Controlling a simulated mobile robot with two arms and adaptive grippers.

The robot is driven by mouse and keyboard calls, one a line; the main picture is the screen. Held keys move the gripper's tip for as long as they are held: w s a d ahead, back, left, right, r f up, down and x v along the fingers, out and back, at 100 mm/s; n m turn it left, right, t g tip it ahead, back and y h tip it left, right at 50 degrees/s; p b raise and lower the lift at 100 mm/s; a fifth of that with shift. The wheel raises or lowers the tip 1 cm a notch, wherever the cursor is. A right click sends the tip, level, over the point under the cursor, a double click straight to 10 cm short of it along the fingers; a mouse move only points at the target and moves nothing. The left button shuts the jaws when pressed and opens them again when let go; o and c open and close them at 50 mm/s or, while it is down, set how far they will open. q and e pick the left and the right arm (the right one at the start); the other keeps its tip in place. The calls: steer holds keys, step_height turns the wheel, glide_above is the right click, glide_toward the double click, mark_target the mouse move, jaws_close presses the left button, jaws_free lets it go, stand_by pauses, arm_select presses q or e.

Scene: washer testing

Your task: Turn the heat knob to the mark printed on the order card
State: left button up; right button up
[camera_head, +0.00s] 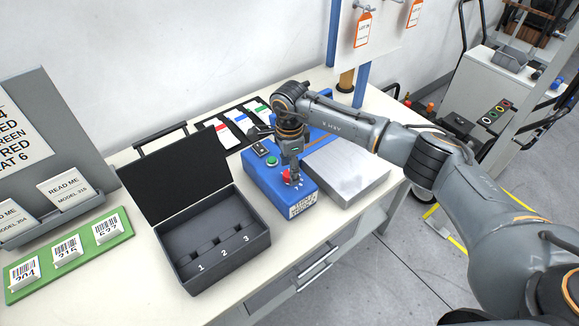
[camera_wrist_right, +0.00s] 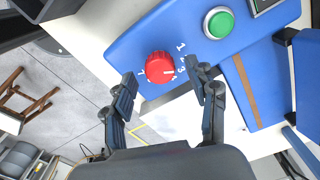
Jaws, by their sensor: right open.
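The red heat knob (camera_head: 287,177) sits on top of the blue box (camera_head: 270,178), on the bench. In the wrist view the knob (camera_wrist_right: 160,67) shows a short white pointer line toward the printed numbers on its right; the exact mark it meets is hard to read. My right gripper (camera_head: 294,166) is over the knob, pointing down. In the wrist view the right gripper (camera_wrist_right: 166,88) is open, its fingertips apart with the knob between and just beyond them; no contact shows. The order card (camera_head: 18,135) at the left is cut off, its last line ending in "AT 6". My left gripper is out of view.
A green button (camera_wrist_right: 218,22) is beside the knob. An open black case (camera_head: 222,240) with numbered slots stands left of the box, and a silver block (camera_head: 347,172) to its right. A green rack (camera_head: 70,258) holds barcode cards. Coloured cards lie behind.

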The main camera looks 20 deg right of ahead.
steer(key=shift+f, duration=0.75)
steer(key=c, duration=1.2)
steer(key=shift+o, duration=0.2)
